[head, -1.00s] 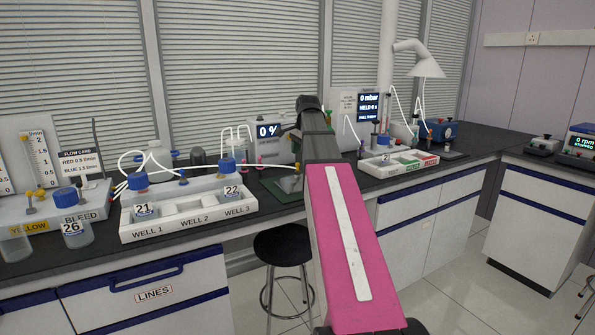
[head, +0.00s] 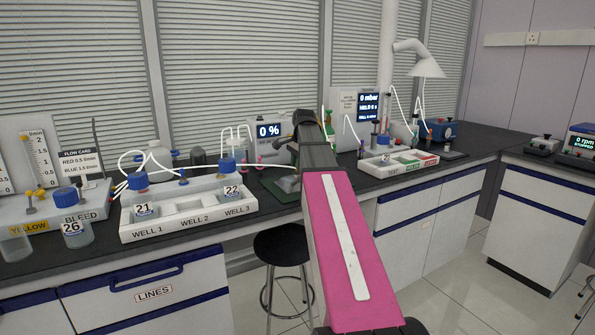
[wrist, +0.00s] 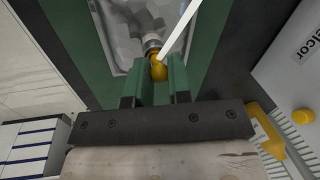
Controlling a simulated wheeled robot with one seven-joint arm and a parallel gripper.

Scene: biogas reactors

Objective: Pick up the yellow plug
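The yellow plug (wrist: 158,71) shows in the wrist view at the end of a metal fitting (wrist: 152,43) on a silvery foil bag (wrist: 131,25). My gripper (wrist: 160,66) has its two green fingers apart, one on each side of the plug. The gap at the fingertips is about as wide as the plug, and I cannot see whether they touch it. A white strip or tube crosses just above the plug. In the head view the bag (head: 288,184) lies on the bench beside my arm's end; the plug cannot be made out there.
A white well tray (head: 190,225) with bottles 21 and 22 stands left of my arm. A 0 % meter (head: 267,131) stands behind. A white tray (head: 398,167) lies right. In the wrist view, a pale device (wrist: 290,65) and a yellow part (wrist: 265,130) are close at right.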

